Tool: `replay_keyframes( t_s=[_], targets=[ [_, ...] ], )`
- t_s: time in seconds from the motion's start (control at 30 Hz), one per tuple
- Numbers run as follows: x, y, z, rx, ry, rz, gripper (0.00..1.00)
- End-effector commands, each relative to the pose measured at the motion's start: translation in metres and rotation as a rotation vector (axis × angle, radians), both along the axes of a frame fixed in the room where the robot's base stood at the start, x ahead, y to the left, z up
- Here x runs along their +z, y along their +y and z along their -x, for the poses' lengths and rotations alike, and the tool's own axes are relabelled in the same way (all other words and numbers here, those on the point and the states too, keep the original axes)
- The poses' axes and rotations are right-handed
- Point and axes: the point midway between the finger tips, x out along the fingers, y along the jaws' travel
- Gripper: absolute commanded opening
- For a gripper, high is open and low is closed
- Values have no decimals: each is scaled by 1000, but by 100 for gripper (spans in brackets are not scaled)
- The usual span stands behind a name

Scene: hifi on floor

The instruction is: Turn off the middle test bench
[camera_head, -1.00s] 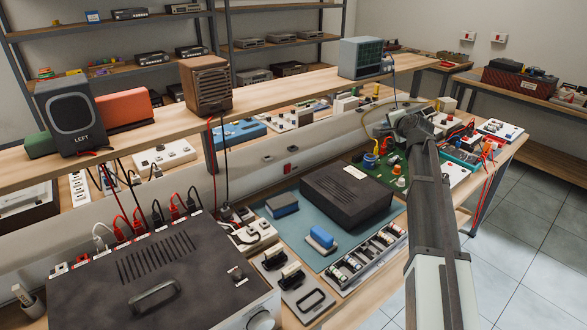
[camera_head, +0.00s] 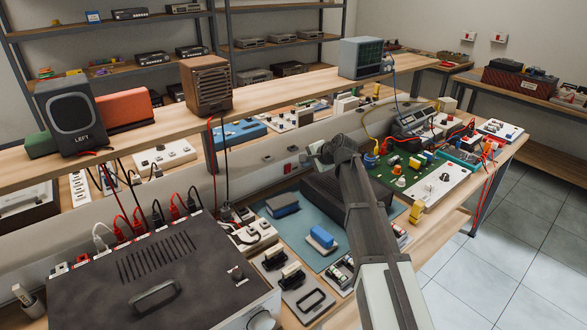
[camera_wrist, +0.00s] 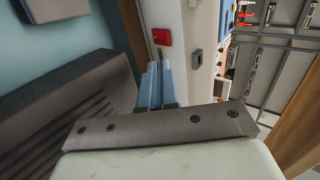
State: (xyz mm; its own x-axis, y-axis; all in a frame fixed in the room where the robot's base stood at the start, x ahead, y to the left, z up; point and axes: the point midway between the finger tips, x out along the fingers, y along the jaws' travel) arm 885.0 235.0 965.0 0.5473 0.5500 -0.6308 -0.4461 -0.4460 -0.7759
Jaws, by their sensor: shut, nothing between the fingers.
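A small red rocker switch (camera_head: 288,168) sits on the pale panel (camera_head: 255,180) along the back of the middle bench. It also shows in the wrist view (camera_wrist: 162,37), with a dark spot beside it. I cannot tell which way the switch is set. My gripper (camera_head: 308,160) reaches over the black box (camera_head: 320,195) to just right of the switch. In the wrist view my blue-grey fingers (camera_wrist: 160,72) are shut and empty, with tips pointing towards the red switch and just short of it. I cannot tell whether they touch the panel.
A grey socket (camera_wrist: 196,58) sits beside the switch in the wrist view. The wooden shelf (camera_head: 270,95) runs above the panel, carrying speakers (camera_head: 70,117) and a scope (camera_head: 361,57). Cables (camera_head: 224,165) hang left of the switch. A green circuit board (camera_head: 405,178) lies to the right.

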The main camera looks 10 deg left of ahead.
Motion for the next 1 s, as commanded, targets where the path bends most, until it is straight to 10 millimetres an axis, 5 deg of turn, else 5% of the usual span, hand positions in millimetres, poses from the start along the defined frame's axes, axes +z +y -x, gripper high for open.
replay_keyframes(
  t_s=[0.33, 1.0],
  targets=[
    [-5, 4, -5, 0, 0, 0, 0],
    [-59, 51, -53, -1, 0, 0, 0]
  ],
)
